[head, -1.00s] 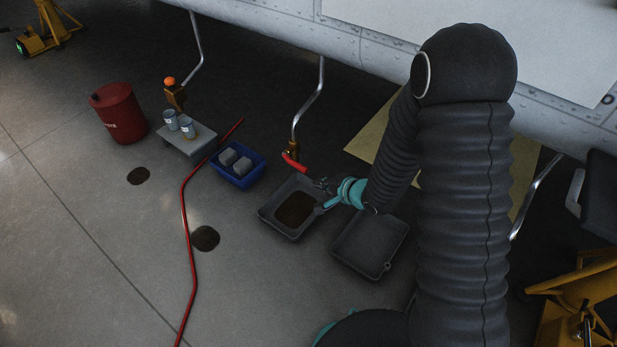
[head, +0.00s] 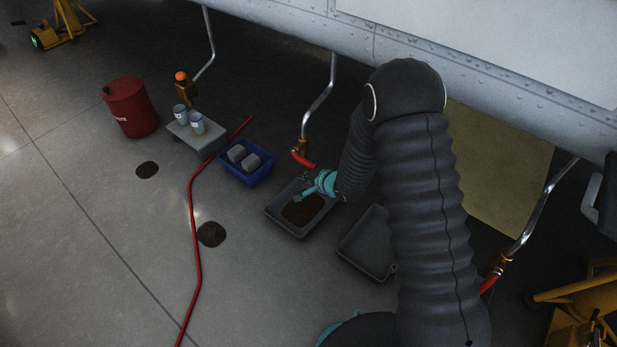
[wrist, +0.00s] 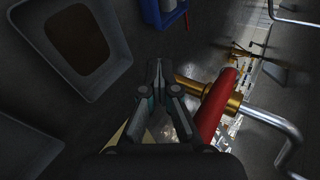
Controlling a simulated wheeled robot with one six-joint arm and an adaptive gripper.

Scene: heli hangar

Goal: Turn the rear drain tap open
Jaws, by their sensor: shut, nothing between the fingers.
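A brass drain tap (head: 303,147) with a red lever (head: 303,159) hangs on a bent pipe above a grey tray holding dark fluid. A second brass tap (head: 502,264) with a red lever (head: 489,283) hangs at the right; I cannot tell which is the rear one. My gripper (head: 301,187) is low over the tray, just below the first tap. In the wrist view my gripper (wrist: 158,68) is shut and empty. A brass tap (wrist: 190,85) and its thick red lever (wrist: 217,106) lie just right of the fingers, with no clear contact.
The fluid tray (head: 284,224) and an empty grey tray (head: 352,258) lie on the floor. A blue bin (head: 247,178), a grey stand (head: 210,140) with cans, a red drum (head: 131,108) and a red hose (head: 194,240) are leftward. A yellow stand (head: 575,297) is right. Left floor is mostly open.

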